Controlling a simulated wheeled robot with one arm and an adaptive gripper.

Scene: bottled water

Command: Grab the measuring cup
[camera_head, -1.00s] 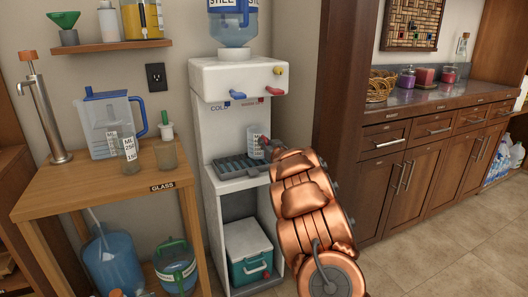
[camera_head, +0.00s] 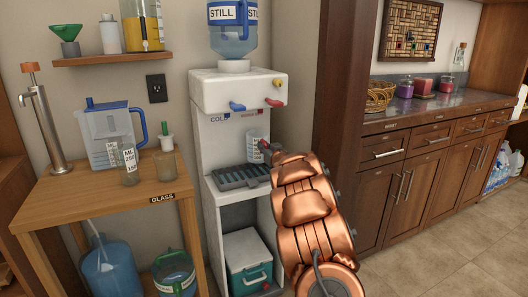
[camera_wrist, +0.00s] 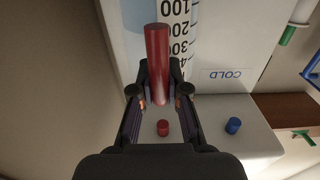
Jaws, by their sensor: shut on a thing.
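The measuring cup (camera_head: 257,146) is a clear cup with a white scale strip, in the water dispenser's bay, over the right of the drip tray. I cannot tell whether it touches the tray. In the wrist view its scale (camera_wrist: 175,38) shows upside down, behind a red handle (camera_wrist: 157,60). My gripper (camera_wrist: 160,75) is shut on this red handle, with dark fingers on both sides of it. In the head view my copper arm reaches in from the lower right, and the gripper (camera_head: 267,150) is small and partly hidden by the arm.
The dispenser's blue tap (camera_head: 237,106) and red tap (camera_head: 273,102) are just above the cup. The drip tray (camera_head: 238,178) lies below. A wooden table (camera_head: 95,205) with a blue-handled jug (camera_head: 105,135) and glasses stands left. A dark wooden wall edge is close at right.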

